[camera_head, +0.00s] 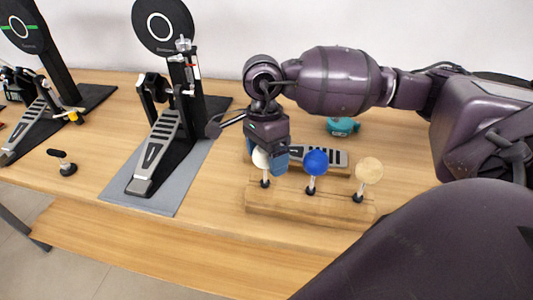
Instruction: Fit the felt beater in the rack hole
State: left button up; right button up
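The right gripper (266,159) points down at the left end of a wooden rack (310,210). Its blue-tipped fingers are around or close beside a white-headed beater (261,158), likely the felt one. I cannot tell whether they touch it. The white beater stands roughly upright, its shaft reaching a dark collar at the rack top; how deep it sits is hidden. A blue-headed beater (316,161) and a pale wood-coloured one (369,170) stand upright in the rack to its right. My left gripper is not in view.
A bass drum pedal (160,150) stands on a grey mat to the left, another pedal further left. A dark-headed rod (213,129) is close to my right wrist. A footboard (322,157) lies behind the rack, with a teal object (342,126) beyond. The front table strip is clear.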

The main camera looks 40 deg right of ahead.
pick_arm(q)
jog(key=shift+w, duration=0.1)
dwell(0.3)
pick_arm(e)
jog(key=shift+r, duration=0.2)
jog(key=v, duration=0.3)
jog(key=shift+r, duration=0.1)
jog(key=v, duration=0.5)
jog(key=shift+w+r, duration=0.1)
jog(key=shift+r, duration=0.25)
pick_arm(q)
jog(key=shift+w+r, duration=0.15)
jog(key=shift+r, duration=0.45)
pick_arm(e)
jog(key=shift+v, duration=0.75)
